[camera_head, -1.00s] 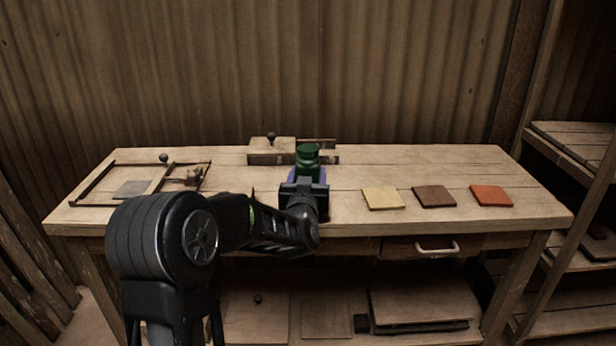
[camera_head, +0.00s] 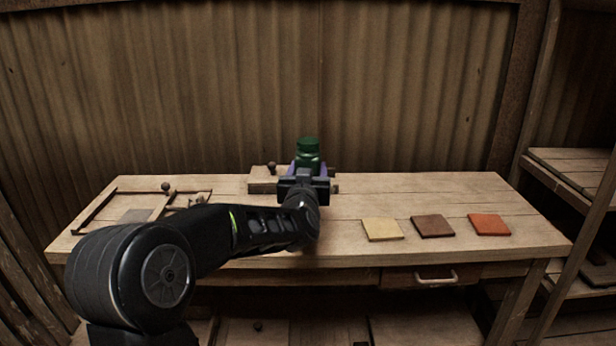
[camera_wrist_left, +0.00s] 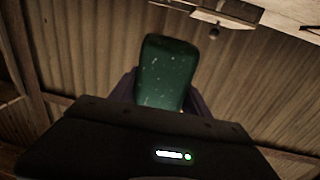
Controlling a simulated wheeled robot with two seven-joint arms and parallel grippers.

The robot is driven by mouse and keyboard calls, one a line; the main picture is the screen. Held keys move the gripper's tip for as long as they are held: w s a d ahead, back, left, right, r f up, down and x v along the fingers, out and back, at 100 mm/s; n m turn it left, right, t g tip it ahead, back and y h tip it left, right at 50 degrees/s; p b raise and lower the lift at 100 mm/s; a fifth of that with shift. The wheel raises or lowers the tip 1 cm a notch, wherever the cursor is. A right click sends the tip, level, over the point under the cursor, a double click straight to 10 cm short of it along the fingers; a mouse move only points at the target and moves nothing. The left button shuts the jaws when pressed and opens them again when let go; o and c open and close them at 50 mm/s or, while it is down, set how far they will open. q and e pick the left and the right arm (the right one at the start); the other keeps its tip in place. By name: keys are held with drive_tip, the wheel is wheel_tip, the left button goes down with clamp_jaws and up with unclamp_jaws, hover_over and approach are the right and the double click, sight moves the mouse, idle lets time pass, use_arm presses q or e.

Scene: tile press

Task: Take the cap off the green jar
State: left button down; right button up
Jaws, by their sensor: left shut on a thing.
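The green jar (camera_head: 308,158) is upright between the fingers of my left gripper (camera_head: 308,168), its top showing above them in the head view. The gripper is shut on the jar, with a purple finger on each side of it. In the left wrist view the jar (camera_wrist_left: 166,75) fills the middle, between the dark purple fingers, against the corrugated wall. The jar's lower part is hidden by the gripper. The cap seems to be on at the top, the same dark green. My right gripper is not in view.
A wooden block with a dark knob (camera_head: 268,178) stands behind and left of the gripper. A dark frame (camera_head: 97,208) lies at the table's left. Yellow (camera_head: 382,229), brown (camera_head: 432,226) and orange (camera_head: 489,224) tiles lie at right front. The table between is clear.

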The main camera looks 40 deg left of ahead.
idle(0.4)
use_arm(q)
drive_tip(key=c, duration=1.1)
unclamp_jaws()
clamp_jaws()
